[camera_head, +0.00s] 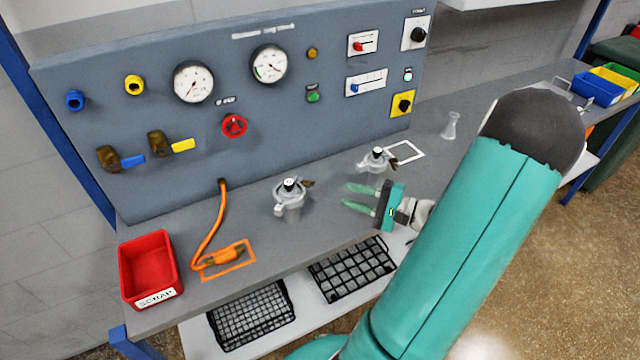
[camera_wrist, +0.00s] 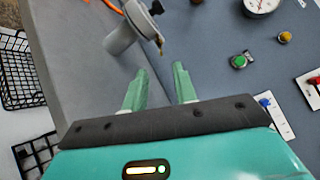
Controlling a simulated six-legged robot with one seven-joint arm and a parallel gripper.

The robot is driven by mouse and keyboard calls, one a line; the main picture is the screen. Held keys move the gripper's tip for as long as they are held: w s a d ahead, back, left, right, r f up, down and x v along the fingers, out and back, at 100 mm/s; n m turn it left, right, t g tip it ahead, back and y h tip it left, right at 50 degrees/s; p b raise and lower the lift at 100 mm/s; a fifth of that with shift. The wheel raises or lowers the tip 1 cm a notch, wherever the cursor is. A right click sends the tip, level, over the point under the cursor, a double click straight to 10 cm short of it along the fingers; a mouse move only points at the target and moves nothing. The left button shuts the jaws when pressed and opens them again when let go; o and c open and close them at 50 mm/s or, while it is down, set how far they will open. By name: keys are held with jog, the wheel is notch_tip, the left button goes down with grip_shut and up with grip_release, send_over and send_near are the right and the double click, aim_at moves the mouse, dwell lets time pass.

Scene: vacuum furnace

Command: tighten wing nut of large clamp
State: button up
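A grey pipe fitting with a clamp (camera_head: 289,203) and a black-topped knob stands upright on the bench below the panel. A brownish wing nut (camera_head: 308,184) sticks out at its right side; it also shows in the wrist view (camera_wrist: 160,43). The fitting is at the top of the wrist view (camera_wrist: 121,38). A second, similar fitting with a clamp (camera_head: 375,163) stands farther right; the left one looks larger. My gripper (camera_head: 345,196) is open and empty, right of the left fitting, fingers pointing at it. In the wrist view its fingertips (camera_wrist: 160,69) are apart, short of the wing nut.
A gauge panel (camera_head: 215,180) rises behind the bench. A red scrap bin (camera_head: 150,268) and an orange hose (camera_head: 212,228) lie to the left. A clear flask (camera_head: 450,126) stands at the right. Black wire baskets (camera_head: 250,315) sit on the lower shelf.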

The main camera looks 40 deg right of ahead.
aim_at(313, 184)
jog(key=x, duration=0.9)
jog(key=shift+w+a, duration=0.15)
grip_shut()
